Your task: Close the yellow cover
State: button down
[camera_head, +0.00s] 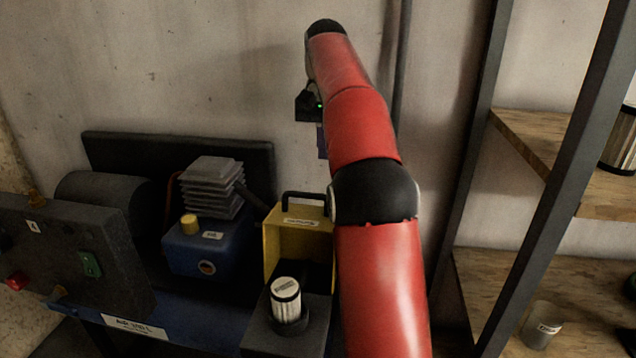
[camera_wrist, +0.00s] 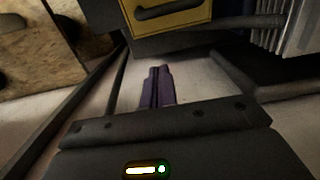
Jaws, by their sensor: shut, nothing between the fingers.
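The yellow cover (camera_head: 284,250) stands upright and open at the back of a dark housing (camera_head: 262,335). It has a black handle (camera_head: 305,198) on its top edge and a small white label. A silver and black cylinder (camera_head: 286,299) stands uncovered in the housing in front of it. My gripper (camera_wrist: 158,70) is shut and empty, its purple fingers together. In the head view a sliver of it (camera_head: 322,142) shows beside my red arm, above the cover. In the wrist view the cover (camera_wrist: 190,18) and its handle lie beyond the fingertips, apart from them.
A blue compressor (camera_head: 205,250) with grey fins (camera_head: 211,187) stands left of the cover. A dark control panel (camera_head: 60,250) is at far left. A shelf with a dark post (camera_head: 545,200) and wooden boards (camera_head: 535,155) stands at right. The concrete wall is behind.

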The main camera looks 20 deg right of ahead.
aim_at(321, 208)
jog(key=s+f, duration=0.1)
jog(key=f, duration=0.1)
jog(key=s+a+f+b, duration=0.1)
jog(key=f, duration=0.1)
jog(key=a+f+b, duration=0.1)
jog(key=f, duration=0.2)
jog(key=shift+s, duration=0.4)
jog(key=shift+s+a+r, duration=0.1)
jog(key=shift+s+a, duration=0.05)
jog(key=shift+s, duration=0.15)
